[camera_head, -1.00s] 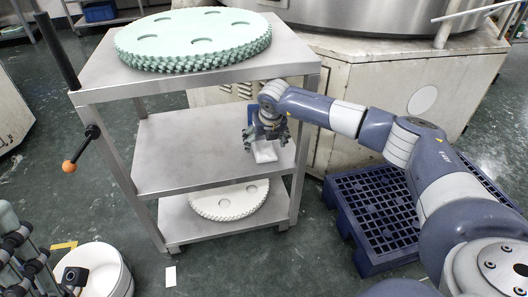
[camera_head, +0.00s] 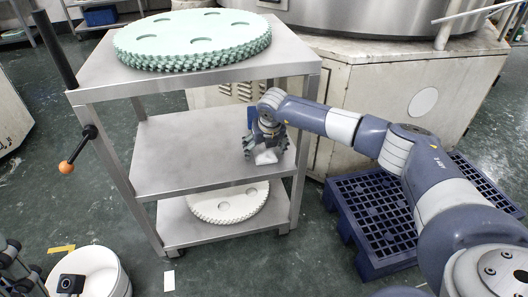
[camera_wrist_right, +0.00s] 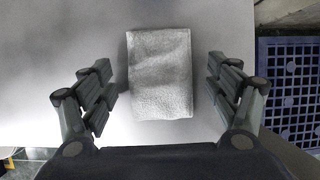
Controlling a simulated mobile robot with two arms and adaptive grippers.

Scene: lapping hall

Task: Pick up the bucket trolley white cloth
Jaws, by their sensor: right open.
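The white cloth (camera_head: 266,157) lies folded on the bare middle shelf of the metal trolley (camera_head: 165,150), near its right side. In the wrist view the cloth (camera_wrist_right: 160,95) is a textured pale rectangle between the two fingers. My right gripper (camera_head: 266,150) is above the cloth, open, with one finger on each side and a visible gap to each. In the head view the gripper partly covers the cloth. Dark parts at the lower left edge (camera_head: 14,268) look like my left gripper, cut off by the frame; its jaws are unclear.
Green toothed discs (camera_head: 192,38) lie on the trolley's top shelf, above the cloth's shelf. A pale toothed disc (camera_head: 228,203) lies on the bottom shelf. A blue pallet (camera_head: 375,205) is on the floor at right. A white bucket (camera_head: 105,275) stands at lower left.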

